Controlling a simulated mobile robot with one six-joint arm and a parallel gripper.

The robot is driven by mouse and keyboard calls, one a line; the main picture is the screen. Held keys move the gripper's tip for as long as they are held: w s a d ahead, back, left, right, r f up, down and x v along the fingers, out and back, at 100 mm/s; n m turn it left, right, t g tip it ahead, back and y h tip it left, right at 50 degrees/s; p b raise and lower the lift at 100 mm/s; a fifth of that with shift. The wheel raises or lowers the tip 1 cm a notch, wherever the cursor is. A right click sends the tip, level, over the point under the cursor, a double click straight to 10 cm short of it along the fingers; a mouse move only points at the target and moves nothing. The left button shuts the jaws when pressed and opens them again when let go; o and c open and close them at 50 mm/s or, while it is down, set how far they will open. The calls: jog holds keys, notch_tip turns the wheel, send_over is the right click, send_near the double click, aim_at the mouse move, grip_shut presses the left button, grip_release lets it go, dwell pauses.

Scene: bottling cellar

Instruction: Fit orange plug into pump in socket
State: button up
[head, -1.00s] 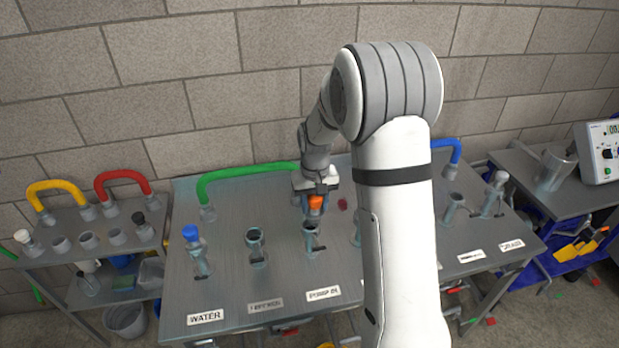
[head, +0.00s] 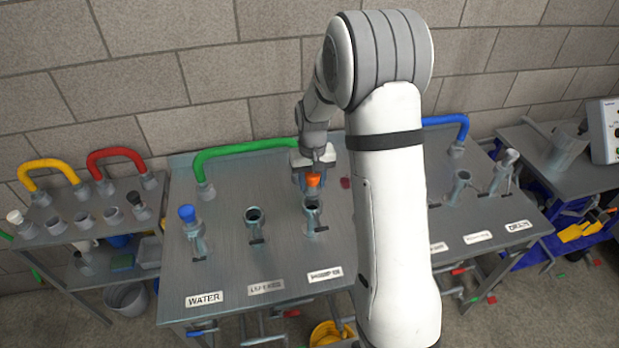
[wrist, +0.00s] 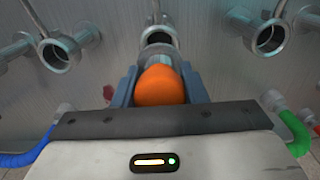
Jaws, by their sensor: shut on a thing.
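The orange plug (head: 313,181) is held in my gripper (head: 312,173). In the wrist view, my gripper (wrist: 158,76) has its two fingers shut on either side of the plug's round orange head (wrist: 160,88). The plug's grey shaft (wrist: 157,61) points toward a ring-shaped socket (wrist: 157,37). In the head view, this socket (head: 312,208) stands behind a blurred label (head: 325,274), third from the left on the panel. The plug is just behind and above the socket's mouth. I cannot tell whether the shaft touches the rim.
Neighbouring open sockets stand left (head: 254,217) and right (head: 461,182). A blue-capped socket (head: 187,214) is at the far left. A green hose (head: 245,148) and a blue hose (head: 445,120) arch along the panel's back. My arm hides the middle right sockets.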

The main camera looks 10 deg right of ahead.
aim_at(312, 194)
jog(key=shift+f+b, duration=1.5)
jog(key=shift+f, duration=0.85)
jog(key=shift+f+b, duration=0.35)
jog(key=o, duration=1)
jog(key=shift+o, duration=0.2)
